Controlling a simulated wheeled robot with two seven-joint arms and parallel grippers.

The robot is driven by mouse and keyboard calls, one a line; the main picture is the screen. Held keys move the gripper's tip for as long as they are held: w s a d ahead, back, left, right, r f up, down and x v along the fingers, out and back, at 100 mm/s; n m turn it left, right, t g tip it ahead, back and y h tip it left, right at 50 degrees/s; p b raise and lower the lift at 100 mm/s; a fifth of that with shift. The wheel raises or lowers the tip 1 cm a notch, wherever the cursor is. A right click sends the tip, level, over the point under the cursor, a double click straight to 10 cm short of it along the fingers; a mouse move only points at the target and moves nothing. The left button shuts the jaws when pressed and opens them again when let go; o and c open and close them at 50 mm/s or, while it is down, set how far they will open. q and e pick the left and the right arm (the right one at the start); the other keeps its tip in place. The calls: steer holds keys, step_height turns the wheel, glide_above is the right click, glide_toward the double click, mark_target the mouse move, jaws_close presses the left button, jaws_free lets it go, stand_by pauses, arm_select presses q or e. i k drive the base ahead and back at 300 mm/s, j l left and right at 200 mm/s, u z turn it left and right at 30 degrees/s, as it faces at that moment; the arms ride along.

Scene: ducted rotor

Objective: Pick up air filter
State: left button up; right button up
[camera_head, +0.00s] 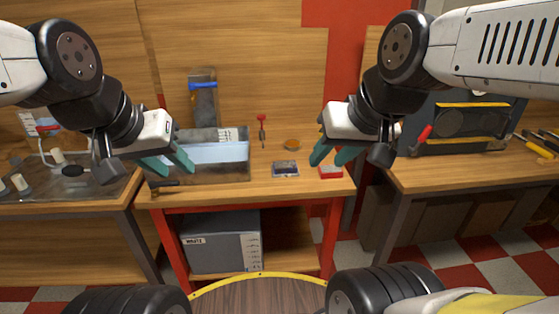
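No object is plainly marked as the air filter, and I cannot tell which one it is. A small dark box with a pale top (285,169) lies near the front of the red-framed workbench, between my grippers. A round orange-brown piece (291,144) lies behind it. My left gripper (176,168) is open, with teal fingers apart, in front of the clear bluish bin (220,152). My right gripper (326,163) is open above the bench's right side, close to a small red-and-grey block (330,172). Neither gripper visibly holds anything.
A tall grey piece with a blue band (203,87) stands behind the bin. A red-handled tool (262,128) is at the bench's back. A grey box (221,242) sits on the lower shelf. Side tables carry a dark machine (465,122) and pale fittings (57,156).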

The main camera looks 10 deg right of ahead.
mark_target(281, 167)
steer(key=i+l, duration=0.35)
steer(key=l, duration=0.15)
steer(key=i+l, duration=0.3)
steer(key=l, duration=0.15)
steer(key=i+l, duration=0.35)
steer(key=l, duration=0.15)
steer(key=j+u, duration=0.05)
